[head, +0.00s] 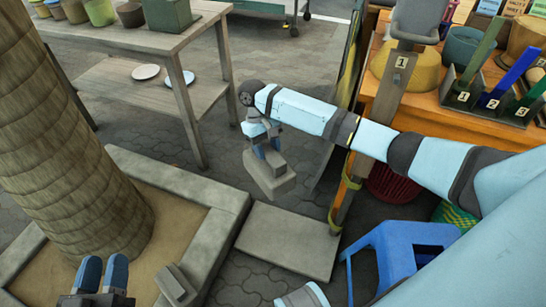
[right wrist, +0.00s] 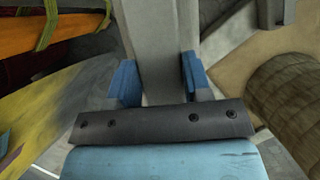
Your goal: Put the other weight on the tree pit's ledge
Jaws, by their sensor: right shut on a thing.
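My right gripper (head: 268,152) points down and is shut on a grey block-like weight (head: 270,180), held in the air beside the tree pit's right corner. In the right wrist view the weight (right wrist: 168,70) sits between the two blue fingers (right wrist: 160,82). The tree pit's ledge (head: 225,207) is a pale stone rim around sandy soil and a tree trunk (head: 60,120). Another grey weight (head: 175,286) rests at the ledge's near right side; its exact contact is unclear. My left gripper (head: 102,272) is empty over the pit, its blue fingers apart.
A flat grey slab (head: 290,240) lies on the paving right of the pit. A leaning post (head: 345,190), a blue stool (head: 405,250) and an orange stall table (head: 430,110) stand to the right. A wooden table (head: 135,42) with pots stands behind.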

